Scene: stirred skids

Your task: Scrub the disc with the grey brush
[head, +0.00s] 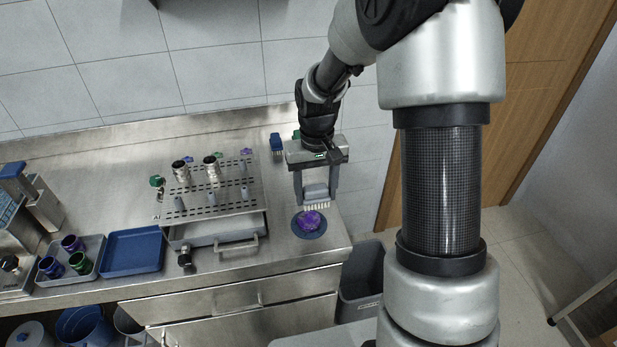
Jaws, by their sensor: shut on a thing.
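The grey brush (316,191) has pale bristles pointing down. My gripper (317,188) is shut on it, with one finger on each side. The dark blue round disc (299,233) lies flat on the steel counter near its right front corner. A purple patch or piece (310,221) covers the middle of the disc. The brush is just above and behind the purple part; I cannot tell whether the bristles touch it.
A blue brush (277,142) stands at the back, left of my gripper. A perforated steel rack (212,187) with knobs and fittings is left of the disc. A blue tray (132,250) and a grey tray with cups (94,243) lie further left. A dark bin (361,280) stands below the counter's right end.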

